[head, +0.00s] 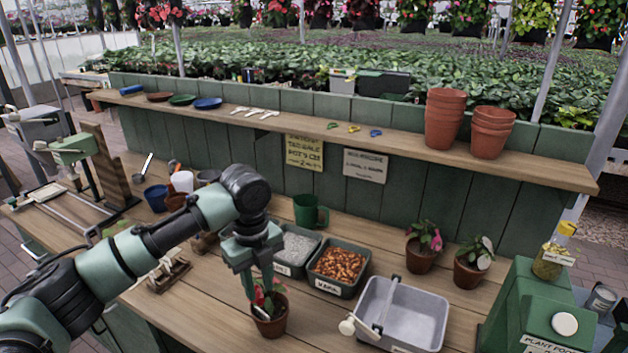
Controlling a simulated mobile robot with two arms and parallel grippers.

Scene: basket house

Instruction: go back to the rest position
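My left arm comes in from the left, bent at the elbow and reaching over the bench. My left gripper (256,285) points down at a small terracotta pot (270,325) with a red-flowered plant, near the front of the bench. One finger shows beside the plant; the rest is hard to make out against the leaves. I cannot tell whether the gripper is open or touches the plant. My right gripper is not in view.
Right of my gripper are a bark tray (338,268), a gravel tray (296,250) and a grey handled tub (405,312). Two potted plants (422,250) stand farther right. A shelf (400,142) with stacked pots (445,118) crosses above.

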